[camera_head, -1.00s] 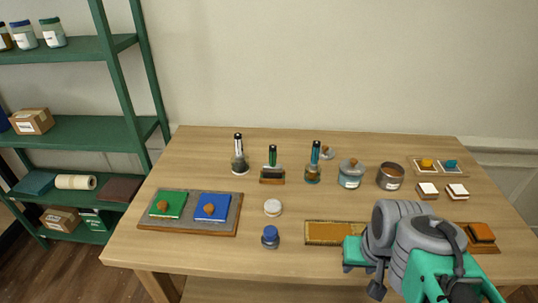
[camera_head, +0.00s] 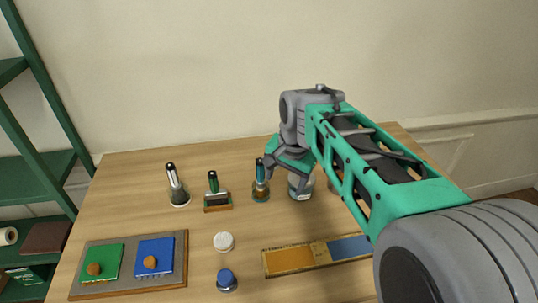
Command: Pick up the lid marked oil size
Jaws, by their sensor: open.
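No marking that reads oil size can be made out on any lid. A grey-blue labelled jar (camera_head: 300,190) stands on the table, and its top is hidden behind my gripper (camera_head: 288,165). My gripper is above and in front of the jar in the picture, with its fingers apart and nothing visible between them. Whether it touches the jar or a lid I cannot tell. The small knobbed lid seen earlier behind the jar is hidden by my arm.
Brushes in holders (camera_head: 177,186) stand left of the jar on the wooden table (camera_head: 130,212). A white round pot (camera_head: 223,242), a blue-capped bottle (camera_head: 227,281) and a gold-and-blue strip (camera_head: 300,258) lie nearer. A tray (camera_head: 178,270) holds green and blue pads.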

